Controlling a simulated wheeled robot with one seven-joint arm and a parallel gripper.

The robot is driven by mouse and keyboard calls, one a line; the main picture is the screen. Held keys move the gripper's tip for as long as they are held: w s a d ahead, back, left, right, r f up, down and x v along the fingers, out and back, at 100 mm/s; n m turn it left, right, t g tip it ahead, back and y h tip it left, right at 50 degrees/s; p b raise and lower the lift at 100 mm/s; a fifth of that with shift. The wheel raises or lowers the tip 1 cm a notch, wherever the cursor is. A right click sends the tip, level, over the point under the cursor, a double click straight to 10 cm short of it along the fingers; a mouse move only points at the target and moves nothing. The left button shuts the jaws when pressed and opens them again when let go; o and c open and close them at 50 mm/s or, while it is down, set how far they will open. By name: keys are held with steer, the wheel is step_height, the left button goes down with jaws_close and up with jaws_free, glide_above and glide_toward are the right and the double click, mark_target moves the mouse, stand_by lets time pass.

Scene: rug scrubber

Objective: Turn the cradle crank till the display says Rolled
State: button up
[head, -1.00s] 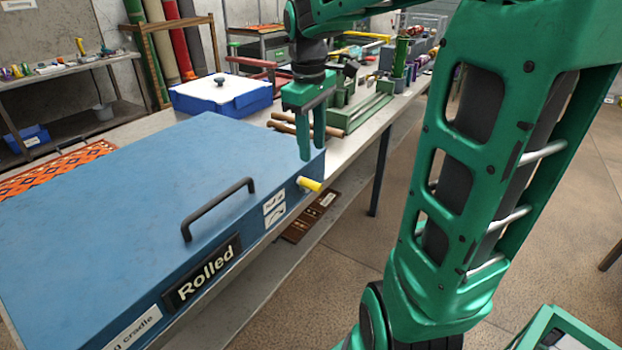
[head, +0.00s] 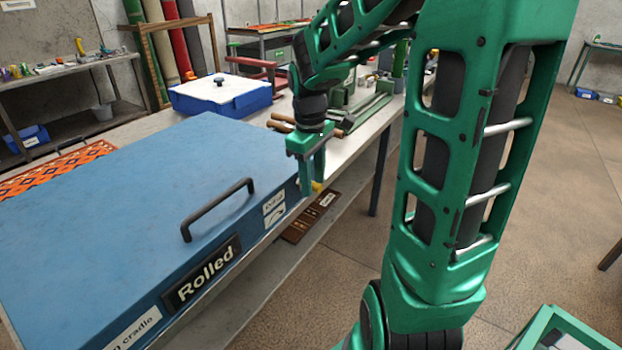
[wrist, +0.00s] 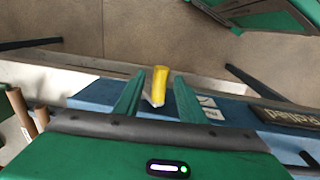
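The blue cradle (head: 120,190) is a large box on the bench, with a black handle (head: 217,208) on its lid. Its display (head: 201,273) on the front side reads "Rolled". The yellow crank knob (head: 317,186) sticks out from the front side near the right corner, mostly hidden by my fingers in the head view. In the wrist view the yellow knob (wrist: 159,84) shows whole, between my two fingers, with a gap on each side. My gripper (head: 311,190) is open around the knob and does not grip it.
A white-lidded blue box (head: 221,94) stands behind the cradle. An orange patterned rug (head: 60,168) lies at the cradle's left side. A brown board (head: 312,217) lies on the shelf below.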

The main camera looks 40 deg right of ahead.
jaws_close()
steer(key=shift+w+d+r+g+y, duration=0.15)
steer(key=shift+d+r+g+y, duration=0.2)
steer(key=shift+y, duration=0.3)
steer(key=shift+w+d+g+y, duration=0.15)
steer(key=shift+d+y, duration=0.3)
steer(key=shift+y, duration=0.2)
jaws_free()
step_height(320, 180, up, 10)
steer(key=d, duration=0.1)
steer(key=shift+w+d+r, duration=0.25)
steer(key=shift+w, duration=0.05)
